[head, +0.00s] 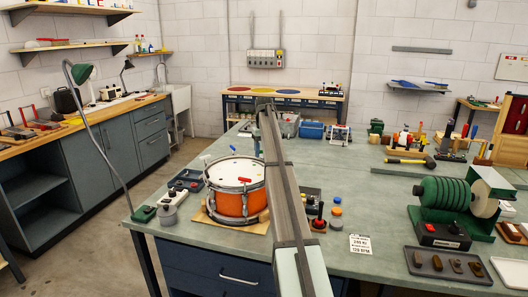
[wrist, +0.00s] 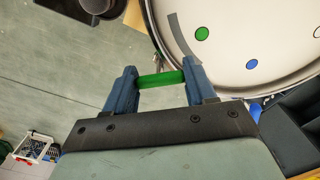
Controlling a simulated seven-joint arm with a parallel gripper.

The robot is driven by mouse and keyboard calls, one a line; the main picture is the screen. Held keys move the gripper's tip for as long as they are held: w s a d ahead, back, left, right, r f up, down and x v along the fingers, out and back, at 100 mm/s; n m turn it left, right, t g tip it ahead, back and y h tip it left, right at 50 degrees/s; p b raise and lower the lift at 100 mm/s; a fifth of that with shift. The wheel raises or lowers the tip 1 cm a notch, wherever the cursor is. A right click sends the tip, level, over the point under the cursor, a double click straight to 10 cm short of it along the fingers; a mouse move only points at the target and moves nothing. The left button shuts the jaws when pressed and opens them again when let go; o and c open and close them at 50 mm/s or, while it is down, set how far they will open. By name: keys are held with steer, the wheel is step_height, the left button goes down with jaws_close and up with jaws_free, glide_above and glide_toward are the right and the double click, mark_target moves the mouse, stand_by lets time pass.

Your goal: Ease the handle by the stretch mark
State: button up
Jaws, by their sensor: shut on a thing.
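A green handle (wrist: 161,79), a short bar, lies crosswise between the two blue fingers of my gripper (wrist: 161,80) in the wrist view. The fingers are shut on its ends, just outside the drum's rim. The drum's white head (wrist: 225,50) fills the upper right, with a grey curved mark (wrist: 184,36) near its edge beside the handle. A green dot (wrist: 202,33) and a blue dot (wrist: 251,64) are on the head.
The drum rests on a wooden board (head: 207,218) on the grey-green bench (head: 315,248). A dark tray (head: 189,178) lies left of it.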

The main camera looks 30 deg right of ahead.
stand_by(0.3)
steer(key=o, duration=1)
steer(key=shift+o, duration=0.2)
step_height(320, 180, up, 14)
steer(key=shift+f, duration=0.1)
